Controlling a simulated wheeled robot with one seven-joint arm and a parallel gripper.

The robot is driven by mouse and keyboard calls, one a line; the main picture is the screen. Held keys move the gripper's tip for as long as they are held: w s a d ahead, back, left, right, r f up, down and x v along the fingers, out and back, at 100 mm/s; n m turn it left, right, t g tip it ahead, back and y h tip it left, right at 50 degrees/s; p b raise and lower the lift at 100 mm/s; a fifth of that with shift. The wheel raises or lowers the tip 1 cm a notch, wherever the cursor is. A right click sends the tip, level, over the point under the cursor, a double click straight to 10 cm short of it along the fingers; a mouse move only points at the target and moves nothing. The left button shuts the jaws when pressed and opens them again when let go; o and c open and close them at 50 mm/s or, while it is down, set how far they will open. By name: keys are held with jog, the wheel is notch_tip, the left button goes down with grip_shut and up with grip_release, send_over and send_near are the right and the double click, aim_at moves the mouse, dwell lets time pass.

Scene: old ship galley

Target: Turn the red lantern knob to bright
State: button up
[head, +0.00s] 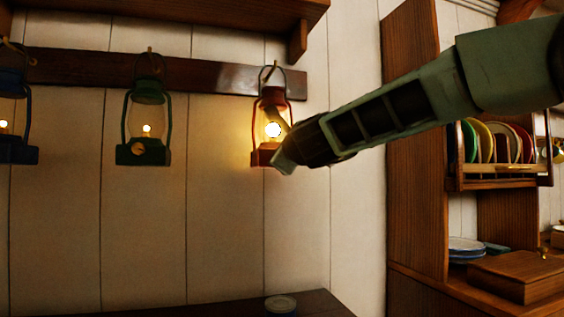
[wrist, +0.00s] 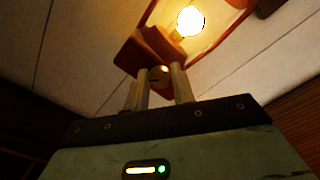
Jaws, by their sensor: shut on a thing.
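The red lantern (head: 258,156) hangs from the dark wall rail, and its bulb glows brighter than the bulbs of the other lanterns. My gripper (head: 281,163) reaches in from the right and is at the front of the lantern's base, hiding part of it. In the wrist view the red lantern base (wrist: 135,52) is above the two fingers, with the bright bulb behind. My gripper (wrist: 161,72) is shut there on the small knob (wrist: 159,74), with one finger on each side. The knob is mostly hidden in the head view.
A green lantern (head: 144,154) and a blue lantern (head: 18,154) hang to the left on the same rail (head: 205,76). A wooden cupboard with a plate rack (head: 500,169) stands at the right. A dark counter (head: 225,308) runs below, with open space above it.

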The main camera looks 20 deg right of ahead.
jog(key=shift+f+m+b, duration=0.1)
jog(key=shift+m+b, duration=0.5)
jog(key=shift+m, duration=0.6)
jog(key=o, duration=1)
jog(key=shift+s, duration=0.15)
jog(key=s+p, duration=0.9)
jog(key=s, duration=0.8)
